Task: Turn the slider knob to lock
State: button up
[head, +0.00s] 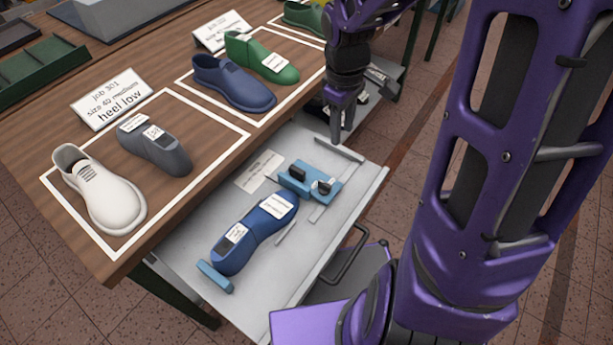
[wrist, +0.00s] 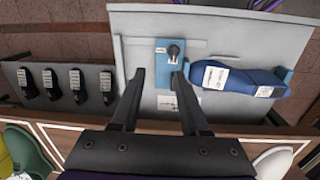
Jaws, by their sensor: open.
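A light-blue slider block (head: 309,184) sits on the grey tray (head: 190,262); it also shows in the wrist view (wrist: 164,72). A dark knob with a pale base (head: 324,187) stands on it, seen from above in the wrist view (wrist: 173,51). A blue shoe last (head: 247,236) with white labels lies beside the block. My gripper (head: 342,138) is open and empty, above the tray and apart from the block. The knob's lock marking is unreadable.
A wooden table (head: 120,250) beside the tray carries a white shoe (head: 98,190), a grey last (head: 156,147), a blue shoe (head: 234,84) and a green last (head: 262,57). Several dark pieces stand left in the wrist view.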

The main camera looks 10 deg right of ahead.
aim_at(325, 183)
jog(key=shift+n+y, duration=0.3)
jog(key=a+f, duration=0.1)
jog(key=f, duration=0.5)
jog(key=a+f+b, duration=0.1)
jog(key=f, duration=1)
jog(key=shift+s+a+f, duration=0.3)
jog(key=shift+a, duration=0.1)
grip_shut()
